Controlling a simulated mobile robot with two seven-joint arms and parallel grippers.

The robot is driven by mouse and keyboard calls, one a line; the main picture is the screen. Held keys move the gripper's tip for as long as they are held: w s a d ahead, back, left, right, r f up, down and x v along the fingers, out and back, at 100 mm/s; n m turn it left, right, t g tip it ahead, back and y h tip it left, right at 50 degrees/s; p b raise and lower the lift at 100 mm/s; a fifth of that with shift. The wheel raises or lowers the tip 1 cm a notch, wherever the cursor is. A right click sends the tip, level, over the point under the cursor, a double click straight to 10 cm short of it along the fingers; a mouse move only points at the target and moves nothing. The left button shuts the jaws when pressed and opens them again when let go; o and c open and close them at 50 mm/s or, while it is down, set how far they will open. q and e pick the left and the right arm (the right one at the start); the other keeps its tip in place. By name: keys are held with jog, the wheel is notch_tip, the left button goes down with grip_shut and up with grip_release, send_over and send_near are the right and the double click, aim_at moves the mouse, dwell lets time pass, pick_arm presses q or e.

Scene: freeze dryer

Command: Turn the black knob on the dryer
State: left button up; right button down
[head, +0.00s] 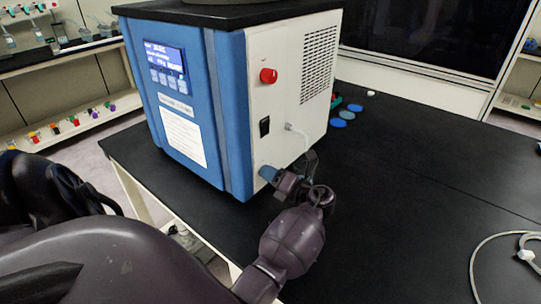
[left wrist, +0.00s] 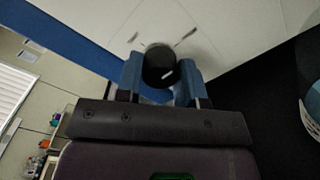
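The dryer (head: 225,110) is a blue and white box with a black top on the black table. Its black knob (left wrist: 159,66) is a round dial low on the white side panel, with a short white mark on its face. My left gripper (left wrist: 160,78) has its blue fingers on either side of the knob, and both appear to touch it. In the head view my left gripper (head: 268,175) is at the lower front corner of the white panel and hides the knob. My right gripper is not in view.
Above the gripper, the white panel carries a red button (head: 268,76), a black switch (head: 265,126) and a white hose (head: 299,136). Blue discs (head: 338,122) lie behind the dryer. A white cable (head: 484,248) lies at right. The table's middle is clear.

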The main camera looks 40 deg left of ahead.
pick_arm(q)
jog(key=shift+r+n+p, duration=0.2)
jog(key=shift+n+p, duration=0.2)
jog(key=shift+p, duration=0.35)
jog(key=shift+c, duration=0.3)
jog(key=n+p, duration=0.2)
jog(key=n, duration=1.5)
jog(key=shift+f+p, duration=0.2)
jog(key=shift+p, duration=0.15)
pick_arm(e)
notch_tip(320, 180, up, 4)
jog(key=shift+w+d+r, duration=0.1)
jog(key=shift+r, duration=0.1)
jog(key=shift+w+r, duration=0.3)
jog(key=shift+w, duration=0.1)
